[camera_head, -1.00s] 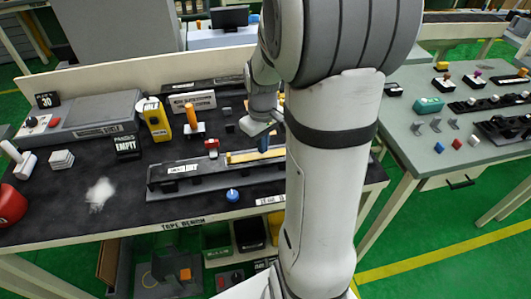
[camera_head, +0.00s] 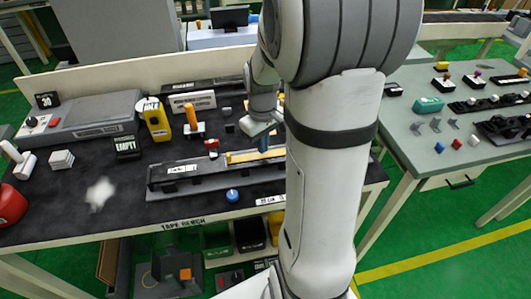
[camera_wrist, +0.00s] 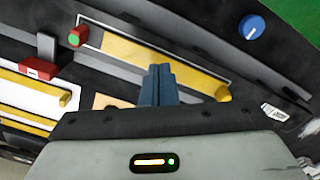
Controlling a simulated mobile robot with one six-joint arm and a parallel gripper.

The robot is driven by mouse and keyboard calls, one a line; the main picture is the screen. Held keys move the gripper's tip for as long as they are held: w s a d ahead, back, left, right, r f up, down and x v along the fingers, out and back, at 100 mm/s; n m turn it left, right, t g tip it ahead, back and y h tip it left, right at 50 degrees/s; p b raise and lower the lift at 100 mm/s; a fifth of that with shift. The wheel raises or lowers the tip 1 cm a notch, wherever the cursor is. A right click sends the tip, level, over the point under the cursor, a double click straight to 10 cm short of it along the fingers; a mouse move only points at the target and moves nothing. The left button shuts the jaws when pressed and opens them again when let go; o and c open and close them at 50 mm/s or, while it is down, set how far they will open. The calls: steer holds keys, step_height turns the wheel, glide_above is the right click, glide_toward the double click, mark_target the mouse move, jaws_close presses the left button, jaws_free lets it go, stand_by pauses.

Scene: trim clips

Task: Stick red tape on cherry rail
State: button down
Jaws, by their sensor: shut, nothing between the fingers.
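My gripper (camera_head: 264,143) has blue fingers pressed together, with nothing between them. In the head view it hangs over a long dark fixture (camera_head: 172,188) on the bench. The wrist view shows the closed fingertips (camera_wrist: 158,70) over a yellow strip (camera_wrist: 125,52) in a thin pale outline; I cannot tell whether they touch it. A red knob with a green face (camera_wrist: 77,37) stands at the strip's left end. A small red block (camera_wrist: 40,68) with a grey upright lies left of it. I cannot make out which piece is the cherry rail or red tape.
A blue knob (camera_head: 232,195) stands at the bench front. An orange-handled tool (camera_head: 193,120), a yellow device (camera_head: 156,122) and an "EMPTY" sign (camera_head: 127,145) stand left of my gripper. A second table (camera_head: 430,160) is at right. My arm hides part of the bench.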

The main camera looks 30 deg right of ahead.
steer(key=shift+f+b, duration=0.6)
steer(key=shift+f, duration=0.2)
stand_by(0.7)
steer(key=shift+r, duration=0.1)
stand_by(0.3)
step_height(320, 180, up, 7)
steer(key=p, duration=0.5)
stand_by(0.5)
steer(key=s+a+r+m+t, duration=0.2)
steer(key=s+a+r+t, duration=0.1)
steer(key=s+a+r, duration=0.5)
steer(key=s+a, duration=0.3)
steer(key=s, duration=0.1)
steer(key=shift+s+r+m, duration=0.15)
steer(key=shift+r+m, duration=0.15)
steer(key=shift+m, duration=0.1)
